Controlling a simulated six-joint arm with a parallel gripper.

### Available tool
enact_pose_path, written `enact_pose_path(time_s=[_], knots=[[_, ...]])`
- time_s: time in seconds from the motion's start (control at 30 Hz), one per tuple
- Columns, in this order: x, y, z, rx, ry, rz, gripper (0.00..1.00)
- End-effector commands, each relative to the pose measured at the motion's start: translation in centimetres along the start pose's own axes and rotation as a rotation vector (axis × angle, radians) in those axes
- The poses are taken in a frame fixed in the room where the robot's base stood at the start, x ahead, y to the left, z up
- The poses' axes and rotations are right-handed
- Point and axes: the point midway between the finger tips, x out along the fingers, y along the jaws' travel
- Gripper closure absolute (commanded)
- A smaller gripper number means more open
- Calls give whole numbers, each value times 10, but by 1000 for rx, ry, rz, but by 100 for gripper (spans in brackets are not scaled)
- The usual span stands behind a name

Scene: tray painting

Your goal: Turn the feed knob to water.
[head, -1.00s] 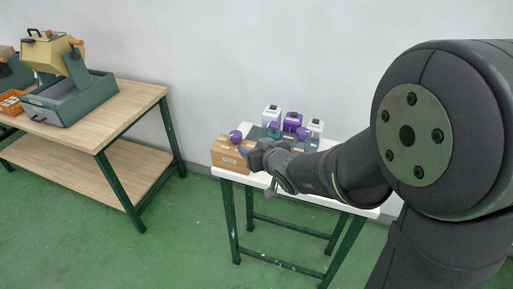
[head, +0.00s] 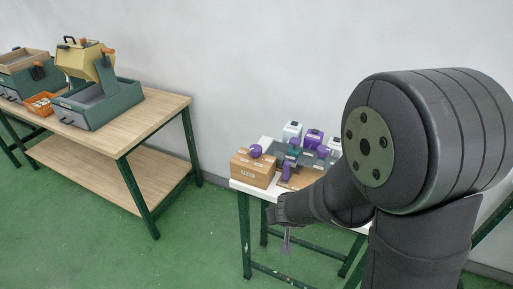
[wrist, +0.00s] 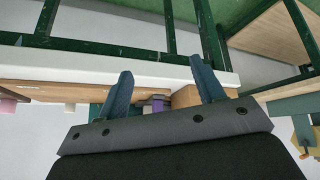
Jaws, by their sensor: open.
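A wooden box (head: 252,170) with a small label, too small to read surely, stands at the left end of the white table. A round purple knob (head: 256,151) sits on top of it; I cannot tell which way it is set. My gripper (head: 286,243) hangs in front of the table, below the level of its top and apart from the box. In the wrist view my gripper (wrist: 164,82) has its two fingers spread, with nothing between them. Part of the wooden box (wrist: 187,97) shows behind the fingers there.
The white table (head: 240,186) also holds small white and purple containers and more purple-knobbed parts, partly hidden by my arm. A wooden bench (head: 158,118) at left carries a green tray unit (head: 103,105) and an orange basket (head: 40,103). Green floor lies open between them.

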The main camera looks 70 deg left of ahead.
Motion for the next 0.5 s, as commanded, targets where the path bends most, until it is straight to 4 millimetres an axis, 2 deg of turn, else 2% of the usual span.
enact_pose_path(time_s=[0.1, 0.23, 0.37, 0.5], knots=[[9, 17, 11, 4, -13, 151, 38], [13, 34, 5, 16, 65, 302, 38], [13, 40, -15, 28, 225, 401, 38], [6, 28, -46, 52, 460, 415, 38]])
